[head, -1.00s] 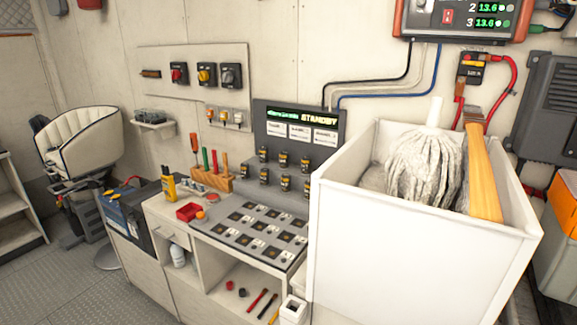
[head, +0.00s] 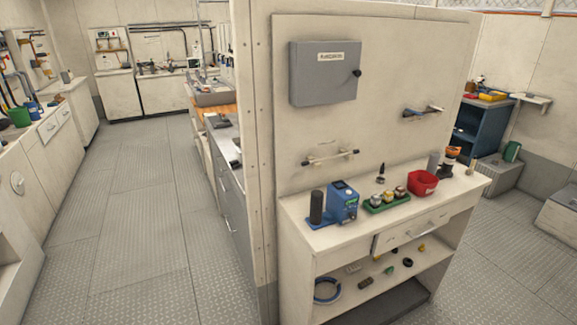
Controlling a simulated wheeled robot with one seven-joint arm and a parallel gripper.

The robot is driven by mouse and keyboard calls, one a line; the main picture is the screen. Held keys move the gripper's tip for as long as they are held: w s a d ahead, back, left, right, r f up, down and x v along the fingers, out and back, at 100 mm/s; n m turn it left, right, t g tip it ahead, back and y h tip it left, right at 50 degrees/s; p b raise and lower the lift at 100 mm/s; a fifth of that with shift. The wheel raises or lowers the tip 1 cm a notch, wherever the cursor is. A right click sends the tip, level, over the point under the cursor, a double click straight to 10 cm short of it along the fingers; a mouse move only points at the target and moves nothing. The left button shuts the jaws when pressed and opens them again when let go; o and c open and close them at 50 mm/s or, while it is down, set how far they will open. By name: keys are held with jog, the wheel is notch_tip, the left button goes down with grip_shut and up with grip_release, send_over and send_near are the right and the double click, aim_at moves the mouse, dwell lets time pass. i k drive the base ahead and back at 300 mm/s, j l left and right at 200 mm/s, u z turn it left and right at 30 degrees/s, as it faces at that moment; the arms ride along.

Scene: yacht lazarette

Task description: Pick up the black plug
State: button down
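I cannot pick out the black plug for certain in the head view. A small black upright item (head: 380,173) stands at the back of the white bench (head: 300,212), behind a green tray. A small dark round item (head: 407,262) lies on the bench's lower shelf (head: 350,297), among several other small parts. Either is too small to identify. My gripper is not in view.
The bench top holds a blue device (head: 343,202), a green tray of jars (head: 386,201) and a red bowl (head: 422,184). A blue coil (head: 327,290) lies on the shelf. A partition wall (head: 253,150) stands left of the bench. The aisle floor (head: 135,220) is clear.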

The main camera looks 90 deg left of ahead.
aim_at(380, 179)
jog(key=u, duration=2.3)
jog(key=i+l+u, duration=0.1)
jog(key=u, duration=0.3)
jog(key=i+l+u, duration=0.15)
jog(key=u, duration=0.3)
jog(key=i+l+u, duration=0.1)
jog(key=l, duration=0.3)
jog(key=i+l+u, duration=0.15)
jog(key=l, duration=0.25)
jog(key=i+l+u, duration=0.1)
jog(key=l, duration=0.35)
jog(key=i+l+u, duration=0.1)
jog(key=i+l, duration=0.15)
jog(key=l, duration=0.2)
jog(key=i+l+u, duration=0.1)
jog(key=l, duration=0.35)
jog(key=i+l, duration=0.1)
jog(key=l, duration=0.35)
jog(key=i+l, duration=0.1)
jog(key=l, duration=0.35)
